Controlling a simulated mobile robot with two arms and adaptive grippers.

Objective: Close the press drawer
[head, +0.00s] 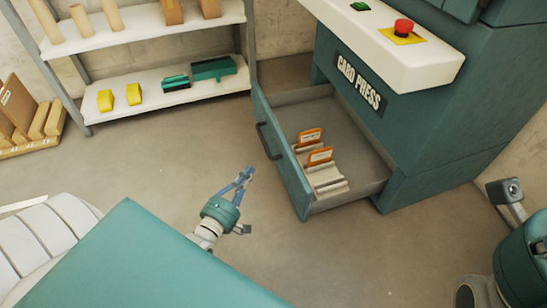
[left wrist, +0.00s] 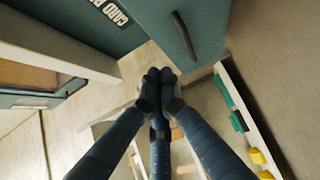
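The teal press drawer (head: 288,160) is pulled out of the card press (head: 430,120), its front facing left. A dark handle (head: 268,141) is on that front. Orange-and-white cards (head: 320,156) stand in a pale holder inside the drawer. My left gripper (head: 250,171) is left of the drawer front and apart from it; its blue fingers are drawn together with nothing seen between them. In the left wrist view the fingertips (left wrist: 159,75) meet just below the drawer front (left wrist: 205,25), and the handle (left wrist: 184,36) shows above them. My right gripper is out of view.
A shelf rack (head: 190,90) at the back left holds yellow and green items. Boxes or boards (head: 30,115) lean at the far left. A red button (head: 403,27) sits on the press's white ledge. The floor left of the drawer is clear.

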